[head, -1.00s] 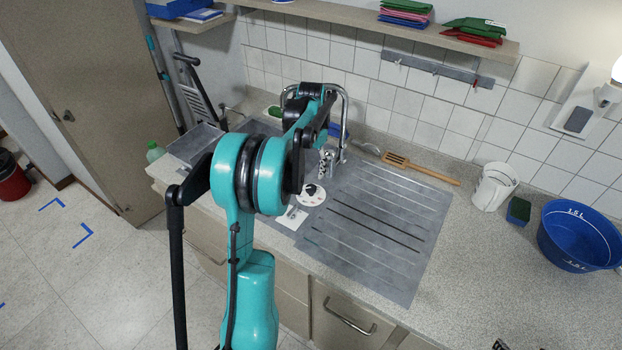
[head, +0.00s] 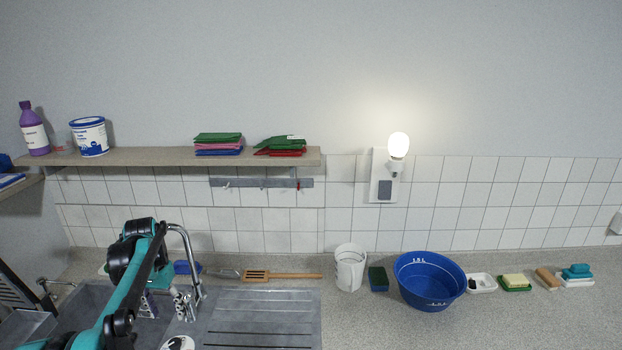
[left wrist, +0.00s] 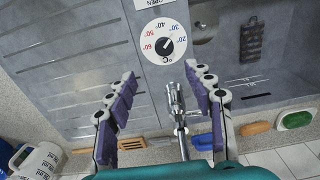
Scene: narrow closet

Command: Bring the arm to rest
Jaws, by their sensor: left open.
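My teal left arm (head: 128,290) comes in at the lower left of the head view, over the sink. Its left gripper (head: 150,304) shows only partly there, beside the chrome tap (head: 190,265). The tap (left wrist: 175,100) shows between the fingers in that view. A round temperature dial (left wrist: 163,45) lies beyond the fingertips. My right gripper is in neither view.
The counter holds a slotted wooden spatula (head: 280,276), a white cup (head: 350,268), a green sponge (head: 378,279), a blue basin (head: 429,282) and several soaps and brushes at the right. A shelf (head: 170,156) with cloths and containers runs above. The ribbed drainboard (head: 265,325) is clear.

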